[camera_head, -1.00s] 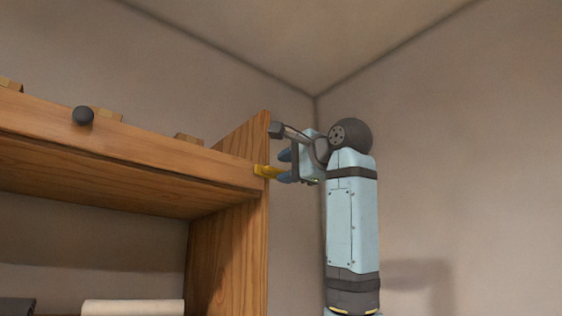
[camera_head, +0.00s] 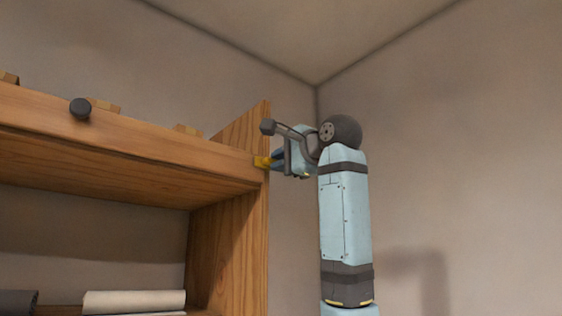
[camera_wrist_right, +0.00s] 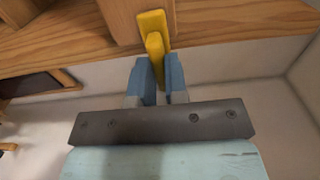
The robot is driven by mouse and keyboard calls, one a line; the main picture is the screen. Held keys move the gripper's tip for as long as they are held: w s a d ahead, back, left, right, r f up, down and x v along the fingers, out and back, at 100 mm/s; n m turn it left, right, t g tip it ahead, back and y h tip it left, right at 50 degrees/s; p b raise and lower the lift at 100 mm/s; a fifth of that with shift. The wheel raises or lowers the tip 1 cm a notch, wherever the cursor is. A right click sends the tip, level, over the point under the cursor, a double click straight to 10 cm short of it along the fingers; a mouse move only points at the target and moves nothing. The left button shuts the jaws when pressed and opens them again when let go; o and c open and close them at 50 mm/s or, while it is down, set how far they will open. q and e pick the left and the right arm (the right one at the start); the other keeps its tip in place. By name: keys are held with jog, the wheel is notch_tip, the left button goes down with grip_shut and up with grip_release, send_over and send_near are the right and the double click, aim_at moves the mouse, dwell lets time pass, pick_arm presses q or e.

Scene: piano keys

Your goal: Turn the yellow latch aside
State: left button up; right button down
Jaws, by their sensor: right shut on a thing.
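The yellow latch (camera_head: 261,162) sits at the right end of the wooden cabinet's front rail. It also shows in the right wrist view (camera_wrist_right: 153,28), a flat plate against the wood with a tab sticking out. My right gripper (camera_head: 274,162) is at the latch from the right. In the right wrist view its blue fingers (camera_wrist_right: 157,66) are shut on the tab, one on each side. The fingertips partly cover the tab. My left gripper is in neither view.
The wooden cabinet (camera_head: 228,240) has a side panel rising at its right end. A dark round knob (camera_head: 80,109) sticks out of the front rail. A pale roll (camera_head: 135,301) lies on the lower shelf. Free air lies between the cabinet and the right wall.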

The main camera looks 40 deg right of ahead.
jog(key=shift+n, duration=0.3)
jog(key=n+b, duration=0.2)
jog(key=n, duration=1.5)
dwell(0.3)
jog(key=c, duration=1.1)
grip_release()
jog(key=shift+n, duration=0.3)
jog(key=shift+c, duration=0.2)
